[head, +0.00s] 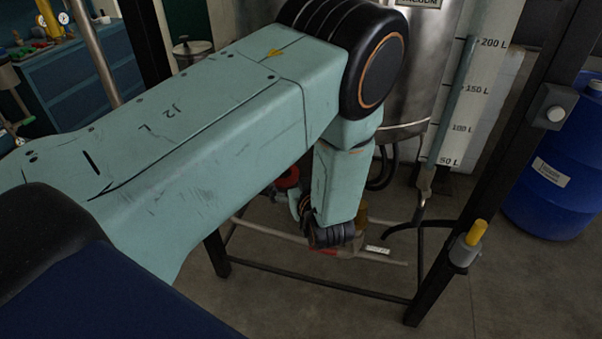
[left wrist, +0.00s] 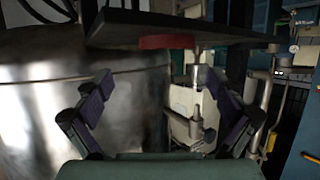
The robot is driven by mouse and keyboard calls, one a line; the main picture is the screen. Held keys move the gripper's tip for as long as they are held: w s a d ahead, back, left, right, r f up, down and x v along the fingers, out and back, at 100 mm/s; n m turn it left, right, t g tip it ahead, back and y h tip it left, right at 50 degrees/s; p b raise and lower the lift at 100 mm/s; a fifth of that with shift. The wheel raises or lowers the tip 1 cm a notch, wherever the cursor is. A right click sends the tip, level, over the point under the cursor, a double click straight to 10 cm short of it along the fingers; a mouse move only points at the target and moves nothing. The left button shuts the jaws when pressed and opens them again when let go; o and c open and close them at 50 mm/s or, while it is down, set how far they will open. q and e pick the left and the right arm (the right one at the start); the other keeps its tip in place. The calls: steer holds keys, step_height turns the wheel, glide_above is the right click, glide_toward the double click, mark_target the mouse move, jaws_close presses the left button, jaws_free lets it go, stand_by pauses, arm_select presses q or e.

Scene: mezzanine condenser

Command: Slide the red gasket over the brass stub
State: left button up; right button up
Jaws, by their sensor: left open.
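A red, flat round piece that looks like the gasket (left wrist: 167,42) shows nearly edge-on in the left wrist view, against the edge of a dark plate (left wrist: 225,32). A metal fitting (left wrist: 198,72) is just right of it; I cannot tell whether this is the brass stub. My left gripper (left wrist: 157,82) is open and empty, its fingers spread wide, with the red piece beyond and above them. In the head view, my left arm reaches down inside a dark frame and its gripper is mostly hidden. My right gripper is not in view.
A steel tank (head: 418,95) stands behind my arm and fills the left of the wrist view. A dark frame post (head: 500,160) carries a yellow knob (head: 476,232). A blue drum (head: 560,175) stands at right. Low rails of the frame cross the floor.

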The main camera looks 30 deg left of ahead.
mark_target(281, 168)
arm_select(q)
steer(key=shift+w+a+f, duration=0.15)
steer(key=shift+a, duration=0.2)
steer(key=x, duration=0.5)
steer(key=shift+a, duration=0.5)
steer(key=shift+w+a+f, duration=0.3)
steer(key=shift+w+a, duration=0.05)
steer(key=shift+w, duration=0.1)
steer(key=shift+a+f, duration=0.1)
steer(key=shift+a, duration=0.35)
steer(key=shift+d, duration=0.45)
steer(key=c, duration=0.5)
steer(key=shift+a, duration=0.3)
steer(key=c, duration=0.4)
steer(key=shift+c, duration=0.7)
steer(key=shift+d, duration=0.15)
